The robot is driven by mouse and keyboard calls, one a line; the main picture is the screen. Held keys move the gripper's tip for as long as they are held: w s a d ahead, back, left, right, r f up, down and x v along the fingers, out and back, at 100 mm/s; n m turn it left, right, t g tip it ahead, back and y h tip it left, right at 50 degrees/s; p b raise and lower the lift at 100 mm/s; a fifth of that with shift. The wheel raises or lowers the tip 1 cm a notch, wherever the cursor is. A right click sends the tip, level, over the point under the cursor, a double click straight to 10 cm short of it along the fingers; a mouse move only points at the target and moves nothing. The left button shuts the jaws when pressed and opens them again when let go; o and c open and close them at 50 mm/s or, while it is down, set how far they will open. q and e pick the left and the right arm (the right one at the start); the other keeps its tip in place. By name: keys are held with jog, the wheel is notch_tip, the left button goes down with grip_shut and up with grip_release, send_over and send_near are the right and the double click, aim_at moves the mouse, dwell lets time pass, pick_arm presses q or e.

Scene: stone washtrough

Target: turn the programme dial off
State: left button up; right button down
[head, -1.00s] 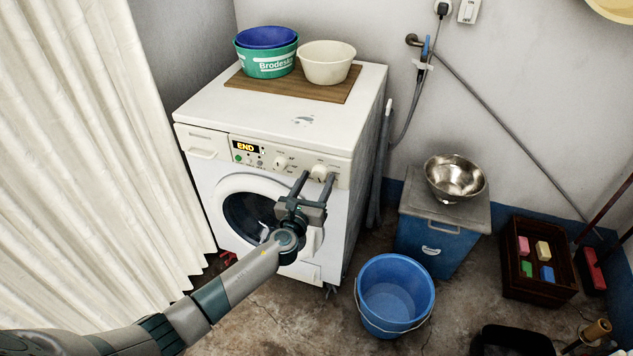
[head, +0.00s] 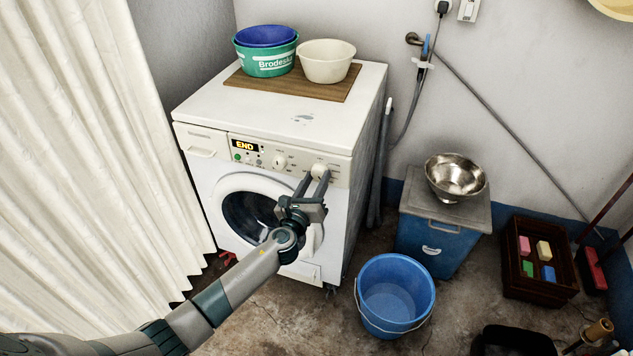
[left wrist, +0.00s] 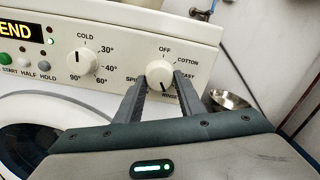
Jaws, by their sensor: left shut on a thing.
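The white washing machine (head: 330,120) shows END in lit letters on its display (head: 245,145). The programme dial (head: 319,171) is a round white knob at the right of its panel; it also shows in the left wrist view (left wrist: 160,72). OFF is printed above the dial, with COTTON, a partly hidden label, RINSE and SPIN around it. The dial's dark mark points down and slightly right, toward RINSE. My left gripper (head: 313,178) is shut on the dial, one finger on each side. My right gripper is not in view.
A temperature dial (left wrist: 82,61) sits left on the panel, with push buttons (left wrist: 27,59) beyond it. Basins (head: 327,62) stand on a board on top. A blue bucket (head: 396,295) and a blue box (head: 433,240) with a metal bowl (head: 455,177) stand right.

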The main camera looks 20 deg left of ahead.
pick_arm(q)
jog(key=n+b, duration=0.1)
jog(key=n, duration=0.2)
jog(key=shift+n, duration=0.3)
jog(key=n, duration=0.3)
jog(key=shift+d+n+b, duration=0.1)
jog(key=shift+n+b, duration=0.2)
jog(key=shift+b, duration=0.05)
jog(key=n, duration=0.2)
jog(key=shift+r+n, duration=0.1)
jog(key=shift+n, duration=0.3)
jog(key=n, duration=0.5)
jog(key=shift+r, duration=0.15)
jog(key=n+p, duration=0.1)
jog(key=n, duration=0.4)
jog(key=shift+r, duration=0.1)
jog(key=shift+n, duration=0.4)
jog(key=n+p, duration=0.2)
jog(key=n, duration=0.4)
jog(key=shift+n+p, duration=0.55)
jog(key=shift+n, duration=0.65)
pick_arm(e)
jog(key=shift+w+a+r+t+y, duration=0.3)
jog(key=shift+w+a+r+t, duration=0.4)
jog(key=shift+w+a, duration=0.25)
